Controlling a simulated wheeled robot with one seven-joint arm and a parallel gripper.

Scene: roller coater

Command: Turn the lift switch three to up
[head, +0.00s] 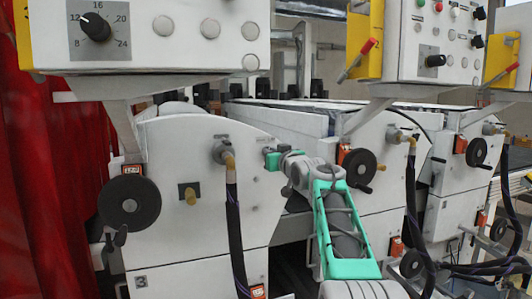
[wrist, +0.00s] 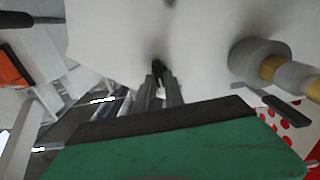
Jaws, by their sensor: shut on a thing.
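The lift switch (wrist: 158,69) shows in the wrist view as a small dark piece on a white machine panel. My gripper (wrist: 163,84) has its two grey fingers against the panel, shut on this switch. In the head view my green-and-grey gripper (head: 267,158) touches the side panel of the front machine unit (head: 215,215), which bears a "3" low down. There the switch is too small and hidden to make out, so its up or down position cannot be told.
A hose fitting (head: 224,154) with a dark hose sits left of my gripper; in the wrist view the fitting (wrist: 258,62) is at right. A black handwheel (head: 130,201) is farther left. A second handwheel (head: 359,167) stands right, behind my arm. Control boxes (head: 200,30) overhang above.

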